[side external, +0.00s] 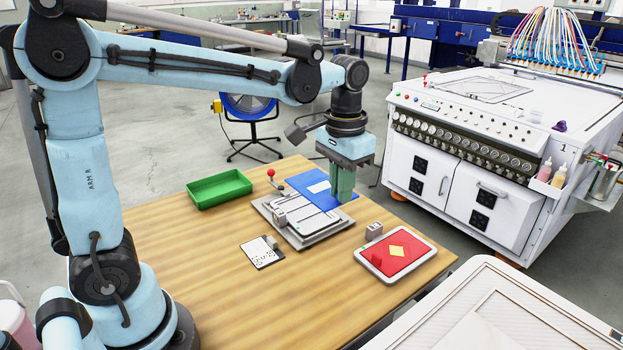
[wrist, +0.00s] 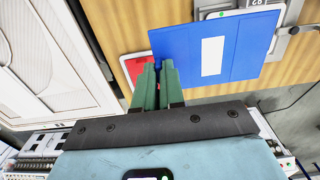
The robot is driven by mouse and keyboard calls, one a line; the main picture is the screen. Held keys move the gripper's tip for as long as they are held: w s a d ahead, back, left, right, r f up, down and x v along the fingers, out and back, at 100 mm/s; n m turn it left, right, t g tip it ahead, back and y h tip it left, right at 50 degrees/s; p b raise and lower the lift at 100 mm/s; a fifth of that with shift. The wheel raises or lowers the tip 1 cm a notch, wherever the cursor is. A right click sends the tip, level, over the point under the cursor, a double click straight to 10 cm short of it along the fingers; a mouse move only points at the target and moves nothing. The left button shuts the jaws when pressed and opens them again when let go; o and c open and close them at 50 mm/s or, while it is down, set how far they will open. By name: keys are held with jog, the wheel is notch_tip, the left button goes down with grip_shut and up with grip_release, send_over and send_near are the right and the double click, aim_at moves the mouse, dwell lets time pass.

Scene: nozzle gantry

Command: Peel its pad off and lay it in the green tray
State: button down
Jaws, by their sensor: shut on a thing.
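A flat blue pad (side external: 316,190) with a white rectangle on it lies over or just above the back of a grey metal fixture (side external: 274,218). I cannot tell if they touch. My gripper (side external: 341,198) points down with green fingers, shut on the blue pad's right edge. In the wrist view the fingertips (wrist: 159,66) meet a corner of the blue pad (wrist: 185,58), which spreads away to the right. The green tray (side external: 219,197) stands empty at the back left of the table.
A white-framed board (side external: 427,254) with a red face and yellow diamond lies right on the table (side external: 200,270). A small grey block (side external: 373,231) and a speckled white card (side external: 259,256) lie near the fixture, which has a red-knobbed lever (side external: 271,173). The table's left front is clear.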

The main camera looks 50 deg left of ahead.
jog(key=shift+r, duration=1.25)
